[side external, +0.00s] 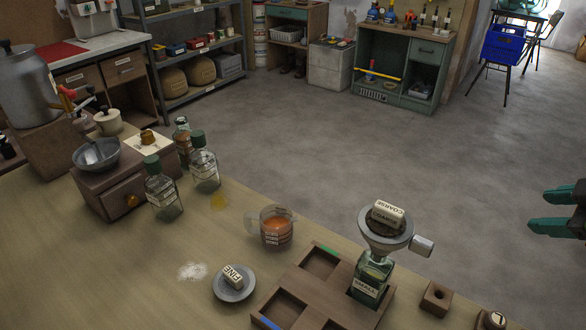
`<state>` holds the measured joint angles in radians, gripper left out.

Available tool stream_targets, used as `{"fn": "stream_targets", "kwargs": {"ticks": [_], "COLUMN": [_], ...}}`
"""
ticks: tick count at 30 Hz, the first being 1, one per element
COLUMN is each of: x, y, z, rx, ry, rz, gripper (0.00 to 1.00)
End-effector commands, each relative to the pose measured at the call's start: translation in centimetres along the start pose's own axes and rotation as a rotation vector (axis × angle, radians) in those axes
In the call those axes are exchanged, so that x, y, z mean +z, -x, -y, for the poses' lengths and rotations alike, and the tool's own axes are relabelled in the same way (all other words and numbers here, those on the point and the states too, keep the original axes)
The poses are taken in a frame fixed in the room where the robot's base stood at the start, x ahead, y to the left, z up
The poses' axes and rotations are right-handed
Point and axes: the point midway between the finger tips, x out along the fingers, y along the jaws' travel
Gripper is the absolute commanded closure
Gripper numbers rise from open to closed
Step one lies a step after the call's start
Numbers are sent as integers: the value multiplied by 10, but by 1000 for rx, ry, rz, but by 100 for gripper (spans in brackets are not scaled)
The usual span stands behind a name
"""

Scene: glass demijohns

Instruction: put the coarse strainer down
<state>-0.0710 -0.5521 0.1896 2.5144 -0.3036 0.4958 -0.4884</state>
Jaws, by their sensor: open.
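The coarse strainer (388,212), a dark piece with a pale block labelled COARSE on top, sits in the grey funnel (370,238). The funnel rests in the mouth of a green glass bottle (371,277) standing in a compartment of the wooden rack (317,291). The strainer's underside is hidden in the funnel.
A block labelled FINE (234,275) lies on a small grey saucer (221,291). A jug of orange liquid (275,229) stands behind the rack. Two green-capped bottles (162,190) (205,163) stand at left by a wooden box (126,184). A small holed wooden block (436,298) is right of the rack.

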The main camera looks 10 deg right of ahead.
Motion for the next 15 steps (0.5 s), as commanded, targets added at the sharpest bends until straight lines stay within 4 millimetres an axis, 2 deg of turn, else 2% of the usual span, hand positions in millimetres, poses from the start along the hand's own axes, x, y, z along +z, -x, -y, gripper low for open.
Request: {"fn": "stream_targets", "kwargs": {"ticks": [1,3,5,9,12,15], "x": [-16,-39,-59,-100,-119,-129], "y": [-7,-12,-14,-9,0,11], "z": [4,12,23,62,90,109], "rx": [30,84,138,308,473,643], "ry": [288,684,1015,1735,2149,2435], "rz": [-51,-133,-208,-400,-524,-605], "gripper": [51,51,51,51,51,51]}}
